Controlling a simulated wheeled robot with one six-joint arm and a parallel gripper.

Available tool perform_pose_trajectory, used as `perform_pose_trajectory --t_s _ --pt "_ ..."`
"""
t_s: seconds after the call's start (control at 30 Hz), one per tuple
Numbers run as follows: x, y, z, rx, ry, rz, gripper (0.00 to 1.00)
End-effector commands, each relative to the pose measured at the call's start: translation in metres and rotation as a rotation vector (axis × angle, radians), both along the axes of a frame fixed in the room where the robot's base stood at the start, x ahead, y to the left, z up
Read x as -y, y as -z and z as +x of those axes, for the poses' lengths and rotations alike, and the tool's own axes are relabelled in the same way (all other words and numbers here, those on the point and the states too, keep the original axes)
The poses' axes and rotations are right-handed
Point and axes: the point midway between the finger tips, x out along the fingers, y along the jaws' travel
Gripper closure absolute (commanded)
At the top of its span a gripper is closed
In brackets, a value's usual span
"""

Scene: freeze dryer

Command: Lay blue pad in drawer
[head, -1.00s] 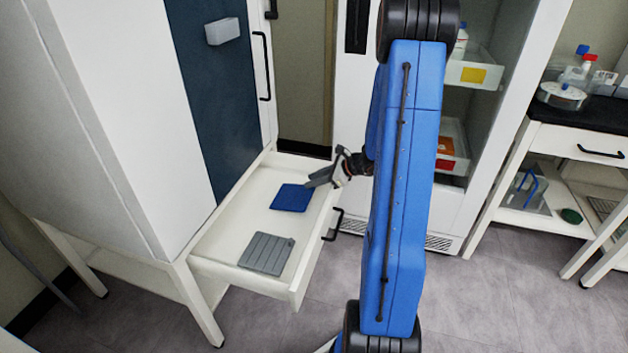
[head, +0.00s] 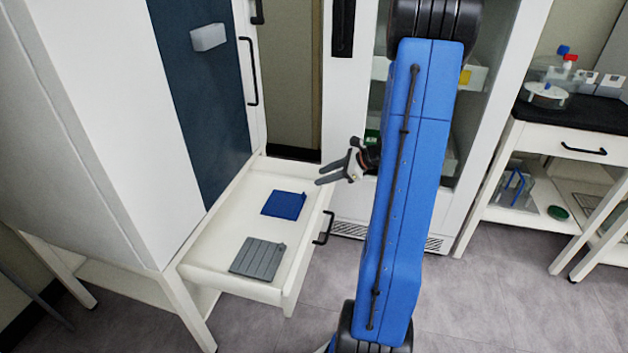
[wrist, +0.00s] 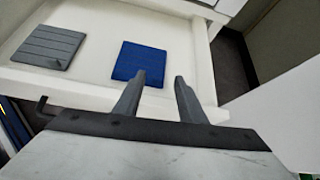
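The blue pad (head: 284,204) lies flat in the open white drawer (head: 222,237), toward its far end. It also shows in the wrist view (wrist: 140,63), ahead of the fingertips. My gripper (head: 318,175) is open and empty, above and to the right of the pad near the drawer's right side. In the wrist view the two fingers of my gripper (wrist: 157,78) are spread with nothing between them. The pad is apart from the fingers.
A grey ribbed pad (head: 258,259) lies in the near part of the drawer. The drawer front has a black handle (head: 323,229). A tall white cabinet (head: 90,130) stands at the left, and a bench (head: 560,140) with labware stands at the right.

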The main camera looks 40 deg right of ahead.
Motion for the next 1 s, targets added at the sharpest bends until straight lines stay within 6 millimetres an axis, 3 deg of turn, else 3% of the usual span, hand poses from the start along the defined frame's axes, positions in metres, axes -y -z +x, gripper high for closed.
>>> perform_pose_trajectory --t_s 0.23,0.37,0.67,0.8,1.0 --pt "0.009 -0.013 -0.014 0.001 -0.002 -0.003 0.63" --pt "-0.008 -0.023 -0.016 0.006 -0.061 -0.039 0.63" --pt "-0.114 -0.069 -0.040 0.054 -0.459 -0.309 0.63" --pt "-0.160 -0.087 -0.062 0.087 -0.661 -0.451 0.63" --pt "-0.211 -0.108 -0.101 0.144 -0.939 -0.658 0.63"
